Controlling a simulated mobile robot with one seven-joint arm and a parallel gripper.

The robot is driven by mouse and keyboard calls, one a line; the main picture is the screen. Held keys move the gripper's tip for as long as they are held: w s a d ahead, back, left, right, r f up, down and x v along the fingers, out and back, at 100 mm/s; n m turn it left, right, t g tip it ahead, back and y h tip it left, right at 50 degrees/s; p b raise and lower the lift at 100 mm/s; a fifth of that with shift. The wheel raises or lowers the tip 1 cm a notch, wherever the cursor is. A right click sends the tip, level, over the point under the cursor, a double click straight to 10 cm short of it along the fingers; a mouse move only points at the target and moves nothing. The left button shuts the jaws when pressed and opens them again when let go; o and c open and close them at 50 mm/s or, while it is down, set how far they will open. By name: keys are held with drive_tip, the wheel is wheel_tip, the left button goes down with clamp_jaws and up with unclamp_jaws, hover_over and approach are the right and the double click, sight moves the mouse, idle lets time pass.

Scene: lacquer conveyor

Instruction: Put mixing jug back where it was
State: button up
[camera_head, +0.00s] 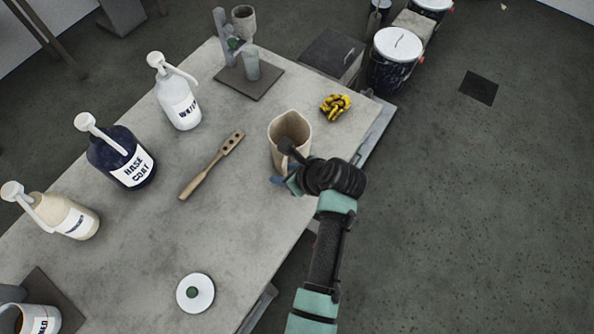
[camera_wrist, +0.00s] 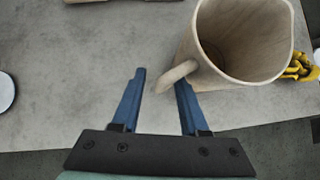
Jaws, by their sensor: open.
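The mixing jug (camera_head: 284,135) is a beige, empty-looking open jug standing upright near the right edge of the grey table. In the wrist view the jug (camera_wrist: 245,45) is at the upper right, with its handle (camera_wrist: 177,76) pointing down-left toward my gripper. My gripper (camera_wrist: 158,78) is open, with its two blue fingers apart. The handle tip lies close to the right finger, partly between the fingers in the picture; I cannot tell whether they touch. In the head view my gripper (camera_head: 280,180) is beside the jug's lower side, mostly hidden by my wrist.
A wooden paddle (camera_head: 212,165) lies left of the jug. Pump bottles, including the base coat bottle (camera_head: 122,158), line the far left. A yellow-black bundle (camera_head: 335,106) lies right of the jug. A stand (camera_head: 250,80) is behind. A white lid (camera_head: 195,293) lies at front.

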drive_tip(key=v, duration=1)
drive_tip(key=w+r+n+t+h, duration=0.1)
drive_tip(key=w+r+n+t, duration=0.25)
drive_tip(key=r, duration=0.65)
drive_tip(key=w+r+n+t+h, duration=0.25)
drive_tip(key=w+r+n, duration=0.2)
drive_tip(key=r, duration=0.55)
drive_tip(key=w+r+n+t, duration=0.4)
drive_tip(key=r+n, duration=0.1)
drive_tip(key=r, duration=0.5)
drive_tip(key=s+a+r+n+t, duration=0.1)
drive_tip(key=s+r+n+t, duration=0.3)
drive_tip(key=r, duration=0.6)
drive_tip(key=s+a+r+n+t+h, duration=0.1)
drive_tip(key=s+r+n+t, duration=0.3)
drive_tip(key=r, duration=0.6)
drive_tip(key=s+r+n+t, duration=0.4)
drive_tip(key=s+r+n, duration=0.2)
drive_tip(key=r, duration=0.4)
drive_tip(key=shift+s+a+r+h, duration=0.3)
drive_tip(key=shift+s+a+h, duration=0.1)
drive_tip(key=shift+s, duration=0.45)
